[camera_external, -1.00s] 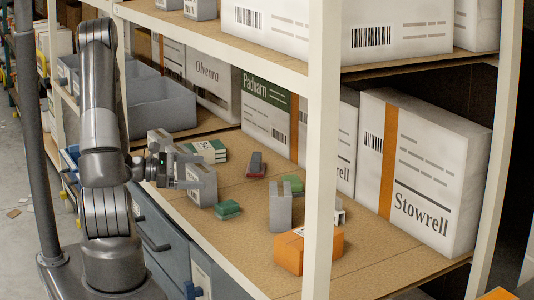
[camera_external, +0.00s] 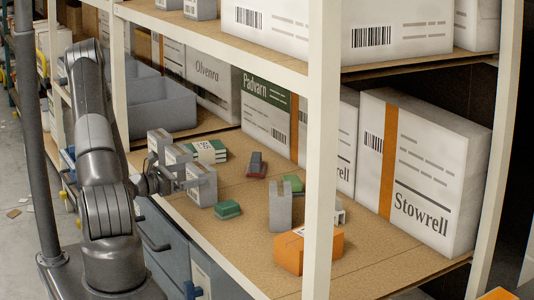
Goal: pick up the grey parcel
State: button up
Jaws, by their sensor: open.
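Three similar small grey parcels stand in a row along the front left edge of the middle shelf: a rear one (camera_external: 158,142), a middle one (camera_external: 178,157) and a front one (camera_external: 204,188). The pictures do not show which is the task's grey parcel. My gripper (camera_external: 181,178) is open at the shelf's front edge, pointing right, beside the middle and front parcels. One finger overlaps the front parcel in the picture; I cannot tell whether it touches. Nothing is visibly held.
A grey bin (camera_external: 163,112) stands behind. A pale rack post (camera_external: 322,150) and upper shelf bound the space.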

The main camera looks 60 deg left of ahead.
jog(key=w, duration=0.4)
jog(key=shift+w+a, duration=0.1)
jog(key=shift+w, duration=0.15)
jog(key=shift+c, duration=0.6)
jog(key=shift+r, duration=0.1)
jog(key=c, duration=0.9)
